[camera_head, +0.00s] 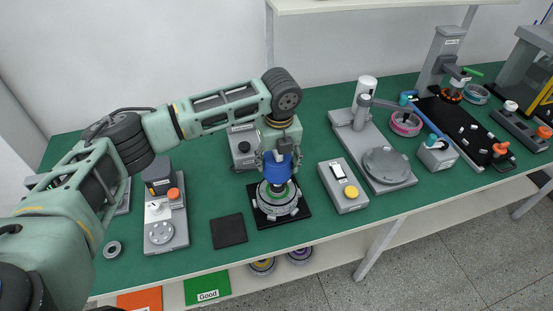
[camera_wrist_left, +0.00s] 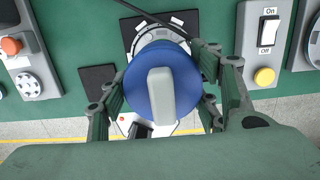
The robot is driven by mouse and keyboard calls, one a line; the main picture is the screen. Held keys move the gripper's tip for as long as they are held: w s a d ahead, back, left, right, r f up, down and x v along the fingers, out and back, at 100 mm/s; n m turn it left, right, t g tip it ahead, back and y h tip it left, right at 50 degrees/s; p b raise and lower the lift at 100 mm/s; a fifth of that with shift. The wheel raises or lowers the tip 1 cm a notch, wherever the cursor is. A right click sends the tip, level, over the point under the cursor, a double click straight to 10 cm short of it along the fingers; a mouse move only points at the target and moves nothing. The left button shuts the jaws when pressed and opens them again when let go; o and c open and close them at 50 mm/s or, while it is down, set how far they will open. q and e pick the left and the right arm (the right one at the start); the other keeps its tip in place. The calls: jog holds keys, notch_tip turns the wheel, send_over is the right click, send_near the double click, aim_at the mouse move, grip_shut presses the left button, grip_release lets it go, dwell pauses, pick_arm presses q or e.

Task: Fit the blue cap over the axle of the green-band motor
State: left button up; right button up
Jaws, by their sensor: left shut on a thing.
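The blue cap (camera_head: 276,172) is held by my left gripper (camera_head: 277,160), which is shut on it. It is directly above the motor (camera_head: 278,202), a round grey hub with a green band near its top, on a black mat. The cap's lower edge is close to the top of the motor; I cannot tell whether they touch. The axle is hidden behind the cap. In the left wrist view the cap (camera_wrist_left: 186,95) with its grey handle fills the space between the fingers and covers most of the motor (camera_wrist_left: 158,36). My right gripper is not in view.
A grey switch box with a yellow button (camera_head: 350,192) stands right of the motor. An empty black mat (camera_head: 229,231) lies to its left, then a grey device with an orange knob (camera_head: 173,193). A press-like station (camera_head: 387,166) stands farther right. A green "Good" sheet (camera_head: 207,290) lies below.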

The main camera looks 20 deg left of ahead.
pick_arm(q)
jog(key=shift+f+b, duration=0.35)
jog(key=shift+f, duration=0.95)
jog(key=shift+f+b, duration=0.35)
jog(key=shift+f, duration=0.9)
jog(key=shift+f, duration=0.2)
jog(key=shift+f+b, duration=0.3)
jog(key=shift+f, duration=0.65)
